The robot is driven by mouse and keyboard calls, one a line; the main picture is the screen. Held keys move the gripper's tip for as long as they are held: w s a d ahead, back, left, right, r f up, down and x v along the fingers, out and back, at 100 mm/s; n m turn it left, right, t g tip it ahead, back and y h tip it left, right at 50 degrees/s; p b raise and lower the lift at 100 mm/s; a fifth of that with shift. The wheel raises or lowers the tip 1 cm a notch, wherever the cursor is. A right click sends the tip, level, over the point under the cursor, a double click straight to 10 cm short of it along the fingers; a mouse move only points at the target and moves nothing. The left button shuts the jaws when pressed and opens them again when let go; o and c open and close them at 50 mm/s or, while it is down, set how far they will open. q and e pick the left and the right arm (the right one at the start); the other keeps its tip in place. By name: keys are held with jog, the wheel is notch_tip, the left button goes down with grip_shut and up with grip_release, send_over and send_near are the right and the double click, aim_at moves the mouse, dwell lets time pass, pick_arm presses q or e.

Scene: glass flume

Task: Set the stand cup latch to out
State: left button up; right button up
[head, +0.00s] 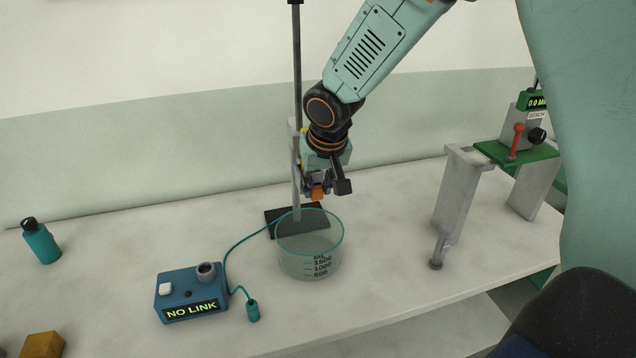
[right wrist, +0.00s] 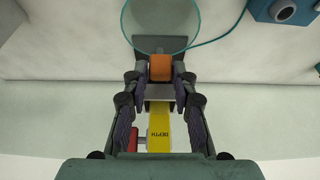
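A stand with a tall grey rod (head: 297,90) rises from a dark base (head: 285,222) behind the glass beaker. An orange block (head: 318,191) sits low by the rod, and it also shows in the right wrist view (right wrist: 160,67). I cannot tell for sure that it is the cup latch. The latch's setting cannot be read. My left gripper is out of view.
The glass beaker (head: 309,262) stands just in front. A blue box (head: 190,291) reads NO LINK; its cable runs behind the beaker. A teal bottle (head: 41,242) and yellow block (head: 43,346) are left. A grey bracket with a green top (head: 518,152) is right.

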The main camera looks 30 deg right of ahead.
jog(key=o, duration=0.4)
jog(key=shift+s+a+r, duration=0.15)
jog(key=shift+s+r, duration=0.05)
jog(key=shift+s, duration=0.2)
jog(key=shift+w+f, duration=0.15)
jog(key=shift+w, duration=0.2)
jog(key=v, duration=1.2)
jog(key=shift+s, duration=0.3)
jog(key=shift+w+f, duration=0.1)
jog(key=shift+w, duration=0.1)
